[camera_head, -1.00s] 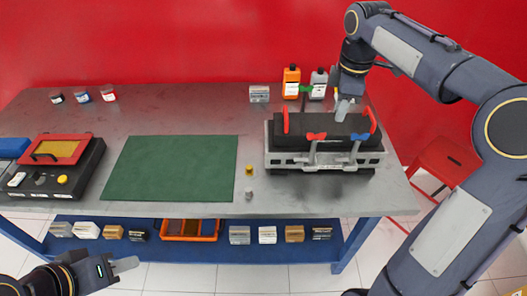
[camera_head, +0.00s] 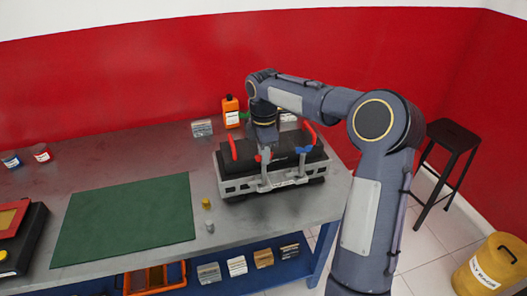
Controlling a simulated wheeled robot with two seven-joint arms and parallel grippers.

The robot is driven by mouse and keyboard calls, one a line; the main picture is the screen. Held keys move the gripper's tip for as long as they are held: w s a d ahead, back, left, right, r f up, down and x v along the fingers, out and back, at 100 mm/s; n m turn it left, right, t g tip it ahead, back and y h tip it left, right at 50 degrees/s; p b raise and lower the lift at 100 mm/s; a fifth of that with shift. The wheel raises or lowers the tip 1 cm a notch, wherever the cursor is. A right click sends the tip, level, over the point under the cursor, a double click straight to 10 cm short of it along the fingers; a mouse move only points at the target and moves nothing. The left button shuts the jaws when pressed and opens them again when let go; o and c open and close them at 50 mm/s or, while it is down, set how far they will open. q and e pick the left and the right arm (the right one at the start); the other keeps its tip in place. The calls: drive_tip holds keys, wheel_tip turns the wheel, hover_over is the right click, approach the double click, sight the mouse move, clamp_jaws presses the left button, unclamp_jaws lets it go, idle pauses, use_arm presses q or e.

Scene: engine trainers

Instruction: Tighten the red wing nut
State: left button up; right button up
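The engine trainer (camera_head: 235,185) is a grey block with a black top, standing on the right part of the table. The red wing nut (camera_head: 259,158) is on its front side, atop a grey upright bolt, and is partly covered by my gripper. A blue wing nut (camera_head: 303,150) sits to its right on a similar bolt. My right gripper (camera_head: 267,150) points down over the trainer, right at or just above the red wing nut. Its fingertips are small and mostly hidden, so I cannot tell its opening or whether it touches the nut. My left gripper is out of view.
Two red handles stand on the trainer, left (camera_head: 234,149) and right (camera_head: 307,132). An orange bottle (camera_head: 230,112) stands behind it. A yellow piece (camera_head: 206,203) and a grey piece (camera_head: 210,226) lie beside the green mat (camera_head: 125,218). A black stool (camera_head: 450,145) stands at right.

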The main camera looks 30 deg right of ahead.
clamp_jaws()
drive_tip(key=shift+r+m, duration=0.1)
drive_tip(key=shift+m, duration=0.2)
drive_tip(key=shift+m+p, duration=0.5)
drive_tip(key=shift+m, duration=0.4)
drive_tip(key=m+p, duration=0.1)
drive_tip(key=m, duration=0.3)
drive_tip(key=shift+m, duration=0.3)
drive_tip(key=m, duration=0.5)
drive_tip(key=shift+p, duration=0.4)
drive_tip(key=m, duration=0.5)
drive_tip(key=shift+m, duration=0.4)
drive_tip(key=shift+p, duration=0.3)
